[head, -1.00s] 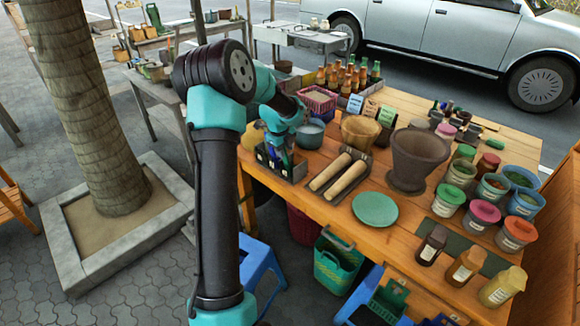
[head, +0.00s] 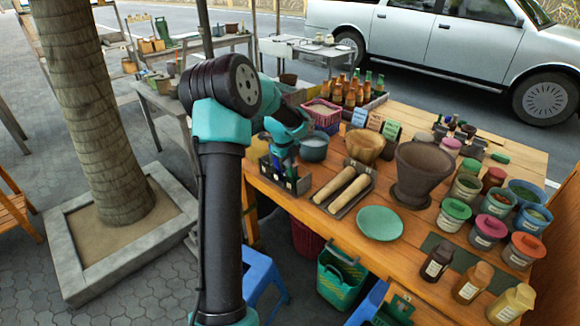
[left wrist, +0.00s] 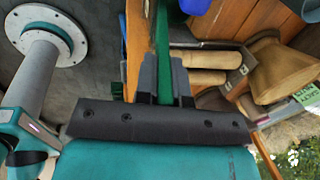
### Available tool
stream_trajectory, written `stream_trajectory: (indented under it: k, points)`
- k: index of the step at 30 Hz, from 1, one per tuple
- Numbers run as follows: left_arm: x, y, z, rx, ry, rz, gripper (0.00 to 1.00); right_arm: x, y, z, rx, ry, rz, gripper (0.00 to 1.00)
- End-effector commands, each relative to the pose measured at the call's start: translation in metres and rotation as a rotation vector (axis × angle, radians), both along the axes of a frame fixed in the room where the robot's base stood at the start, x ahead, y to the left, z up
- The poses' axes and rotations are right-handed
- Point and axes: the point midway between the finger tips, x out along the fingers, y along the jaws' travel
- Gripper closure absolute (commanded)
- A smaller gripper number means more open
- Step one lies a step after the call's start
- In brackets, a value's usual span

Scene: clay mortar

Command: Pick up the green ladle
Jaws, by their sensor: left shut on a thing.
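The green ladle (left wrist: 163,45) shows in the left wrist view as a long green handle running between my fingers. My left gripper (left wrist: 164,78) is shut on this handle. In the head view my left gripper (head: 282,156) points down over a small dark utensil box (head: 290,186) at the table's left edge. I cannot make out the ladle's bowl end, or whether the ladle is clear of the box. My right gripper is in neither view.
Two wooden rolling pins (head: 343,190) lie on a tray right of the box. A grey-blue bowl (head: 314,149) and a pink basket (head: 322,110) stand behind it. A green plate (head: 380,223), a large clay mortar (head: 418,172) and several lidded pots are further right.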

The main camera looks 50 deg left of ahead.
Motion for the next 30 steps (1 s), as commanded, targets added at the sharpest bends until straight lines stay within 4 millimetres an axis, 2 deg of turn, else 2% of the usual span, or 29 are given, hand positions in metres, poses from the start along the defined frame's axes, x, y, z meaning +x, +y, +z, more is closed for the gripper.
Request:
stream_trajectory:
  k: [15,21,30]
  points:
    - [0.000,0.000,0.083,0.002,-0.004,0.000,1.00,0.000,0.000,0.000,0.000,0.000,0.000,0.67]
    - [0.000,0.000,0.094,0.000,-0.002,0.000,1.00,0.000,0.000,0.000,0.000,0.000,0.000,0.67]
    - [0.000,0.000,0.094,0.000,-0.001,0.000,1.00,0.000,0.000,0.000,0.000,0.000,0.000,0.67]
